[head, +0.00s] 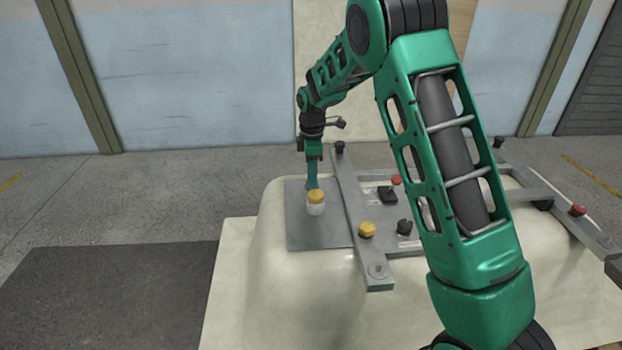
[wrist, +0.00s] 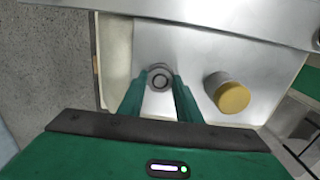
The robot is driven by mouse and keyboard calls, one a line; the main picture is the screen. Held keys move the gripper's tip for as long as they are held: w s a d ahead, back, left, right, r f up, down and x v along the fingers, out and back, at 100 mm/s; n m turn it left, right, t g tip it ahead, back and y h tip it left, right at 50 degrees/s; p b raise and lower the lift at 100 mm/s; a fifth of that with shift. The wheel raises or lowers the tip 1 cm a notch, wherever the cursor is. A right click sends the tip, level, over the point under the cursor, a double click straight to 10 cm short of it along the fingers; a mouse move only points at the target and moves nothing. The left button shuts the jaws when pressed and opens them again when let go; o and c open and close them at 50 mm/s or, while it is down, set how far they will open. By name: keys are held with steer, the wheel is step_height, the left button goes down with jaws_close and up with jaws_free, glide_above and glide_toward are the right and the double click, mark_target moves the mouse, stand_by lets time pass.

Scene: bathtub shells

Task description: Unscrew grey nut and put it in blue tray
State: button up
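My gripper (head: 312,182) points down at the grey plate on the tub in the head view, just behind a white cylinder with a yellow cap. In the wrist view my two green fingers (wrist: 158,84) stand apart. A small round grey piece with a dark ring (wrist: 160,77) sits between their tips, and it looks like the grey nut. I cannot tell whether the fingers touch it or grip it. In the head view the nut is hidden by the gripper and the capped cylinder. I see no blue tray in either view.
The yellow-capped white cylinder (head: 315,205) stands close to my gripper, and right of my fingers in the wrist view (wrist: 231,94). A grey bar (head: 352,200) crosses the plate (head: 305,228). A yellow knob (head: 367,229), dark knob (head: 404,227) and red-topped piece (head: 395,181) lie to the right.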

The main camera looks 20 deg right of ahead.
steer(key=shift+c, duration=0.6)
steer(key=n, duration=0.6)
steer(key=shift+n, duration=0.4)
steer(key=n, duration=0.6)
steer(key=o, duration=1.2)
steer(key=shift+o, duration=0.2)
steer(key=shift+c, duration=0.9)
